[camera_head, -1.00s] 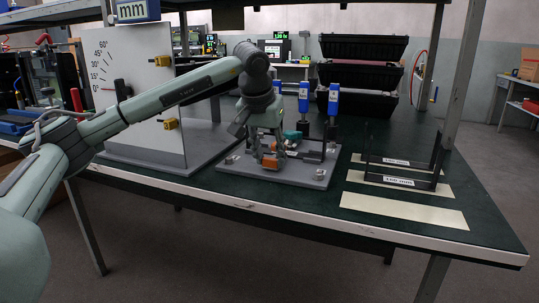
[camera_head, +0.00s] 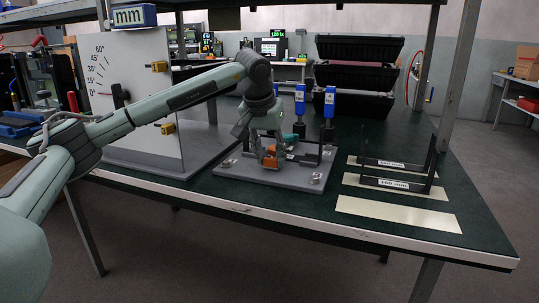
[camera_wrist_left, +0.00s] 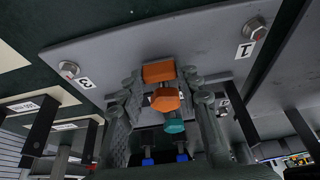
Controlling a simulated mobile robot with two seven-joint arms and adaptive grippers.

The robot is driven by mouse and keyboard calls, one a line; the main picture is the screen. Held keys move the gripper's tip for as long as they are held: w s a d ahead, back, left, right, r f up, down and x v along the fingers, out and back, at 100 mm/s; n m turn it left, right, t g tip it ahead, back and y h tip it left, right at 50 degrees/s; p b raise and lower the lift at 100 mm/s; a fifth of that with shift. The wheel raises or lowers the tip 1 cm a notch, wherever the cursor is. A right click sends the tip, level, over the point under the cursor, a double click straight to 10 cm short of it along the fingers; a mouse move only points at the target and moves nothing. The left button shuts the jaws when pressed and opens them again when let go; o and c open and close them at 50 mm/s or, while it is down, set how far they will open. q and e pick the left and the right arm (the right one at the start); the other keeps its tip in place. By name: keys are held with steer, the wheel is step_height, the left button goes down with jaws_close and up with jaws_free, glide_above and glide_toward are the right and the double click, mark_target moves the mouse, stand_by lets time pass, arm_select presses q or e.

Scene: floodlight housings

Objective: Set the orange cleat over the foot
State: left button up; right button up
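My left gripper (camera_head: 268,152) points down over a grey base plate (camera_head: 232,168). In the left wrist view, its fingers (camera_wrist_left: 162,88) stand apart, one on each side of an orange block (camera_wrist_left: 158,72) and a rounder orange piece (camera_wrist_left: 166,100). Gaps show between the fingers and these pieces. I cannot tell which orange piece is the cleat, or whether they are joined. In the head view, orange (camera_head: 270,162) shows low between the fingers. A teal piece (camera_wrist_left: 174,127) lies in line with the orange ones. I cannot make out the foot for certain. My right gripper is out of view.
Two blue-topped posts (camera_head: 300,100) stand behind the plate. Bolts with number labels (camera_wrist_left: 254,28) sit at its corners. A grey angle board (camera_head: 130,85) is on the left. Black frames (camera_head: 395,184) on pale strips stand right.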

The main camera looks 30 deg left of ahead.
arm_select(q)
steer(key=o, duration=0.5)
steer(key=shift+c, duration=0.2)
steer(key=v, duration=1.2)
steer(key=shift+s+f, duration=0.1)
steer(key=shift+s, duration=0.05)
